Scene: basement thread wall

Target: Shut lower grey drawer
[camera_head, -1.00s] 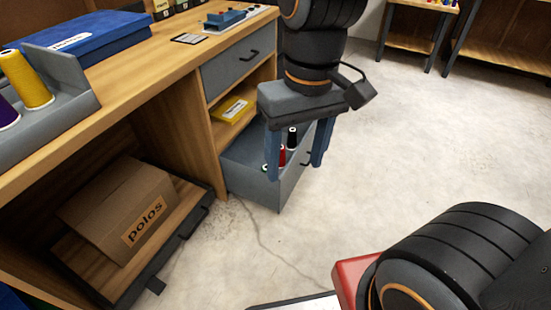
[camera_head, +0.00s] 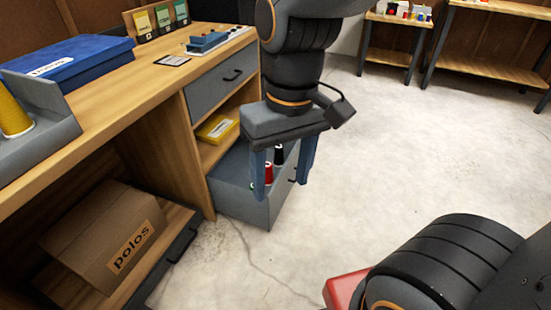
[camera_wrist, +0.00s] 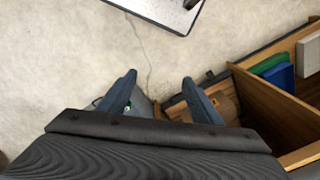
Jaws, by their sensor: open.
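The lower grey drawer (camera_head: 240,206) stands pulled out at the bottom of the wooden bench, with a dark handle on its front. It holds a red spool (camera_head: 268,172), a black spool (camera_head: 279,154) and a bit of green. My gripper (camera_head: 282,190) points down with its two blue fingers apart and empty. In the head view it overlaps the open drawer; whether it touches it I cannot tell. In the wrist view my gripper (camera_wrist: 158,84) shows its fingers spread over the floor, and most of the drawer is hidden behind my gripper body.
The upper grey drawer (camera_head: 220,92) is shut. A yellow case (camera_head: 216,128) lies on the shelf between. A cardboard box marked polos (camera_head: 105,240) sits on a low wooden platform under the bench. Bare concrete floor lies open to the right.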

